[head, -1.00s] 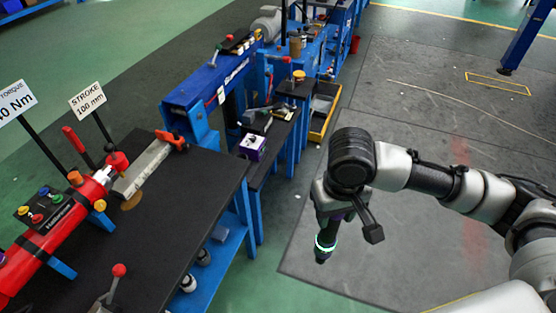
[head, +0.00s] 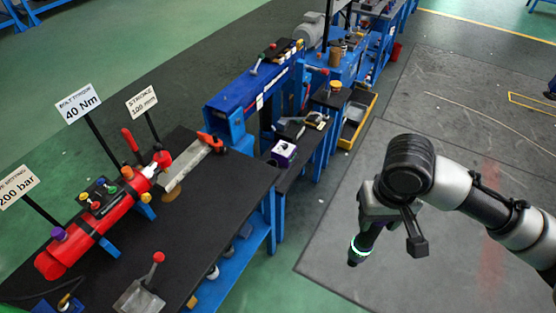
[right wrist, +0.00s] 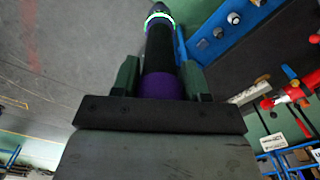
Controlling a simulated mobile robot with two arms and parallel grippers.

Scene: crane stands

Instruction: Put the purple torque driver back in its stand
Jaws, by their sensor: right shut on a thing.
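My right gripper (head: 372,222) is shut on the torque driver (head: 362,246), which hangs tip down and slightly tilted over the floor, right of the benches. In the right wrist view the driver (right wrist: 160,48) stands out between the two fingers of the gripper (right wrist: 158,82). It has a purple band near the fingers, a black body and a glowing white-green ring near the far end. A small purple box with a pale top (head: 284,150) sits on the lower dark bench; it may be the stand, but I cannot tell for sure. My left gripper is out of view.
A black-topped bench (head: 215,215) at the left carries a red cylinder (head: 90,235) and signs. A blue press frame (head: 245,92) and a yellow-edged tray (head: 356,122) stand beyond. The grey floor between benches and arm is clear.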

